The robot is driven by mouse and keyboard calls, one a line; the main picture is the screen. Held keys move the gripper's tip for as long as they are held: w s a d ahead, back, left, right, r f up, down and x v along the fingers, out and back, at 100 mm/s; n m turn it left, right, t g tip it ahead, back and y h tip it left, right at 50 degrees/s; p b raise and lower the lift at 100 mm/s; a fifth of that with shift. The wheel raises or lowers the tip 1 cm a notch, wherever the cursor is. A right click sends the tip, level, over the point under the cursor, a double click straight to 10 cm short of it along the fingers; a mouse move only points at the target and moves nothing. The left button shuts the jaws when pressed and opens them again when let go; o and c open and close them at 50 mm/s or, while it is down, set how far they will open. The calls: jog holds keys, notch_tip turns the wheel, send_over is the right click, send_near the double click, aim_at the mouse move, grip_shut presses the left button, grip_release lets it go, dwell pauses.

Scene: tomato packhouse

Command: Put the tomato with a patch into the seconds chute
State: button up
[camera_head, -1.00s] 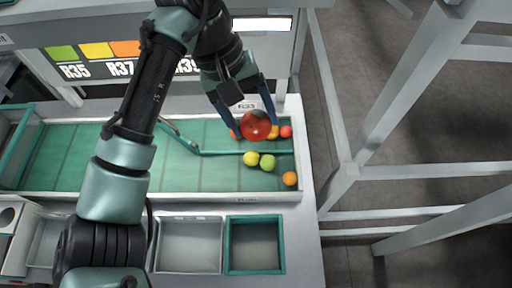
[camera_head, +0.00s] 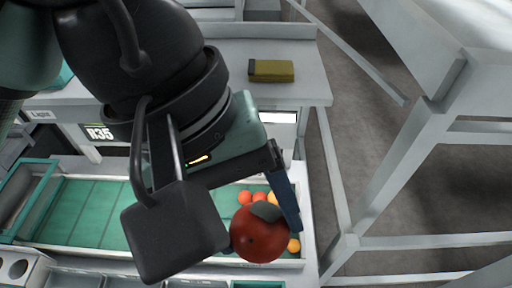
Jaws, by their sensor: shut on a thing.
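My gripper (camera_head: 258,232) is close to the camera and shut on a red tomato (camera_head: 262,245). The tomato has a grey patch on its upper side, beside the right finger. The left finger is mostly hidden behind my wrist. The held tomato is above the right end of the green-floored sorting tray (camera_head: 85,212). I cannot make out which opening is the seconds chute.
Several red and orange tomatoes (camera_head: 245,197) lie in the tray behind the held one. An olive-yellow folded item (camera_head: 272,71) lies on the back counter (camera_head: 312,88). Pale metal framing (camera_head: 412,165) stands at right. A round-holed box (camera_head: 22,265) is at front left.

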notch_tip(320, 180, down, 3)
jog(key=b, duration=0.3)
jog(key=shift+f, duration=0.2)
notch_tip(320, 180, down, 59)
jog(key=b, duration=4.1)
jog(key=shift+f+b, duration=0.2)
jog(key=shift+b, duration=0.1)
jog(key=shift+f+b, duration=0.4)
jog(key=shift+f, duration=0.3)
jog(key=o, duration=0.9)
jog(key=shift+c, duration=0.2)
jog(key=shift+a, duration=0.1)
jog(key=shift+c, duration=1)
